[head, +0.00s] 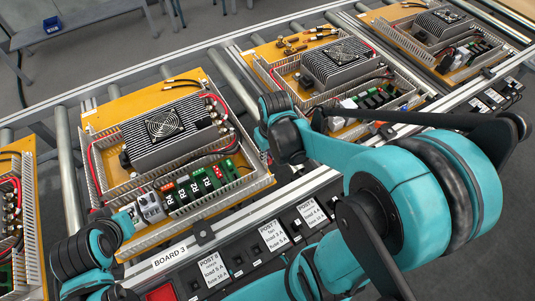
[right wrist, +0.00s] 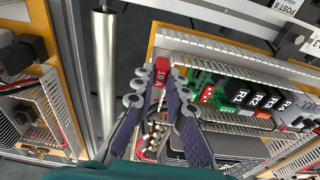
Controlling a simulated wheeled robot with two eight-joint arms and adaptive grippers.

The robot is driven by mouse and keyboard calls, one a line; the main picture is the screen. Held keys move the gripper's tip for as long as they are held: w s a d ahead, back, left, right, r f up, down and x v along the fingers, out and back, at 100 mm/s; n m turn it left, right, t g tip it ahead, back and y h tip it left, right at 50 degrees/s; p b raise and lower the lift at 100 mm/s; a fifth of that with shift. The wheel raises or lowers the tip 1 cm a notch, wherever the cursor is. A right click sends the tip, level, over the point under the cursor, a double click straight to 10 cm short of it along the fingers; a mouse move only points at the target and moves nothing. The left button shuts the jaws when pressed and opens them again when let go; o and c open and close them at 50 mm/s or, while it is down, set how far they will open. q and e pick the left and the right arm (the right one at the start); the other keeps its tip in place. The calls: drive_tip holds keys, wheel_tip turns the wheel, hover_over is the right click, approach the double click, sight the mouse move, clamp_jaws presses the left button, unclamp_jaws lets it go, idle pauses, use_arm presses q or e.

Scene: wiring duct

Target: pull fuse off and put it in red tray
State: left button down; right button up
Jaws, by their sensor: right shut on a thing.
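My right gripper (right wrist: 161,84) is shut on a red fuse (right wrist: 161,69) marked 10 A, which shows between its fingertips in the right wrist view. The fuse is near the end of the board's grey slotted duct; whether it touches anything below is unclear. In the head view my right wrist hangs over the right edge of Board 3 and hides the fuse and fingertips. A red patch (head: 160,293) at the bottom left of the head view may be the red tray; my left arm partly covers that area. My left gripper's fingers do not show.
Board 3 (head: 100,110) carries a finned power supply (head: 165,125), relays R1 to R4 (head: 190,188) and ducts with walls. Other boards stand left and right on the roller conveyor. Labelled posts (head: 212,270) line the front rail. A blue bin (head: 52,25) is far back.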

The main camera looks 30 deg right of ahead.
drive_tip(key=shift+r, duration=0.15)
drive_tip(key=shift+r+p, duration=1.7)
drive_tip(key=shift+r, duration=0.15)
